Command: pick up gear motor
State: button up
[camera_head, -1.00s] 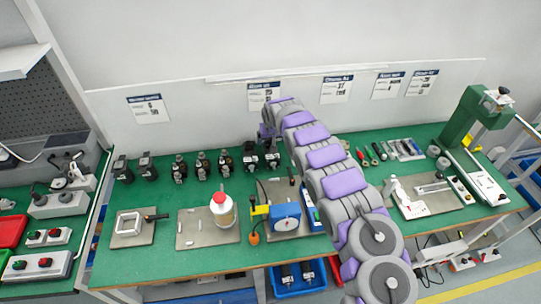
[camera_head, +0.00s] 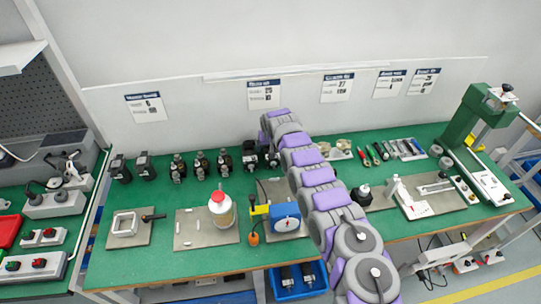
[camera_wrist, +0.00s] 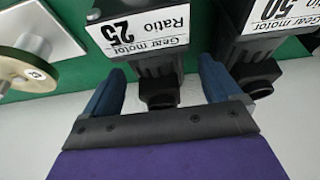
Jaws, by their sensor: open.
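A black gear motor with a white label reading "Gear motor Ratio 25" (camera_wrist: 145,25) is at the top middle of the wrist view. A second gear motor, labelled 50 (camera_wrist: 275,20), is to its right. My gripper (camera_wrist: 163,85) is open, with one blue finger on each side of the ratio 25 motor's narrow dark end. I cannot tell whether the fingers touch it. In the head view, two black motors stand at the back of the green bench, the left one (camera_head: 249,158) in clear view and the right one (camera_head: 271,156) partly behind my arm. My fingers are hidden there.
Several dark motors (camera_head: 200,166) line the back left of the green bench (camera_head: 170,200). A white bottle with a red cap (camera_head: 221,210) and a blue fixture (camera_head: 286,216) stand nearer. Round beige parts (camera_head: 343,148) and hand tools are right of my arm. A wall rises behind.

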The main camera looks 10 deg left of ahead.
jog(key=shift+w+f, duration=0.25)
jog(key=shift+f, duration=0.4)
jog(key=c, duration=1.2)
